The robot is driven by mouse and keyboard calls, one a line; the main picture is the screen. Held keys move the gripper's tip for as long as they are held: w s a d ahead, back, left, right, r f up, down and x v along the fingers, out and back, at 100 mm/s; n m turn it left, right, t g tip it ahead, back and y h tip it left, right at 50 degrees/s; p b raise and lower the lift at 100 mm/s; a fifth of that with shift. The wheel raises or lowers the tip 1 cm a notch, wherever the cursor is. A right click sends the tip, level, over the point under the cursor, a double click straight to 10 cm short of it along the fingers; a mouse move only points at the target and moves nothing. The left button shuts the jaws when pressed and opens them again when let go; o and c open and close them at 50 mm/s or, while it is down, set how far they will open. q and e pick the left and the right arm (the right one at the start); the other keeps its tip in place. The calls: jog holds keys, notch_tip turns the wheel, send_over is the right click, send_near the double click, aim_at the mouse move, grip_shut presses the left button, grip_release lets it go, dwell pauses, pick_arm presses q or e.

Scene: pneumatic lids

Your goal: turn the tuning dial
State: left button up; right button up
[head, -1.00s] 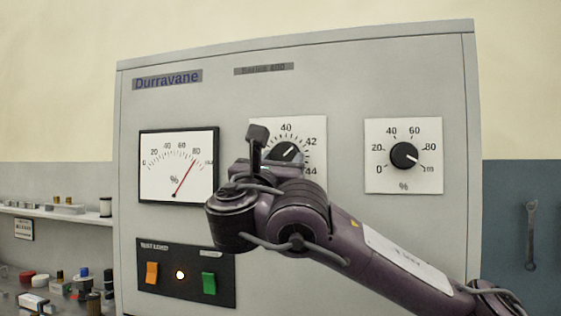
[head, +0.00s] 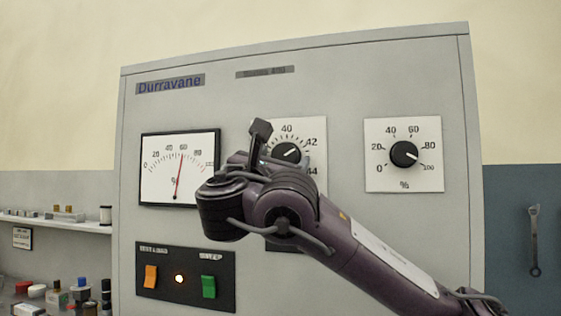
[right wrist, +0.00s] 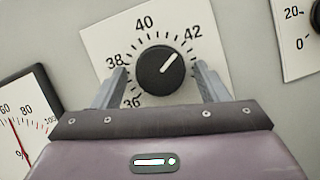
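The dial with the 36–44 scale, seemingly the tuning dial (head: 291,153), is a round black knob on a white plate at the middle of the grey cabinet. Its white pointer points up and right, close to 42 in the right wrist view (right wrist: 160,71). My right gripper (head: 279,150) is at this knob and partly covers its plate. In the right wrist view its two grey fingers (right wrist: 160,88) stand apart, one on each side of the knob, with small gaps showing. The meter (head: 180,168) to the left has its red needle near 60. My left gripper is not in view.
Another black knob (head: 404,154) with a 0–100 percent scale is to the right. A switch panel (head: 185,275) below the meter has an orange switch, a lit lamp and a green switch. A shelf with small items is at left; a wrench (head: 534,240) hangs at right.

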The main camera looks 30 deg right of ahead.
jog(key=b+v, duration=0.3)
jog(key=v, duration=0.5)
jog(key=shift+d, duration=0.1)
dwell(0.5)
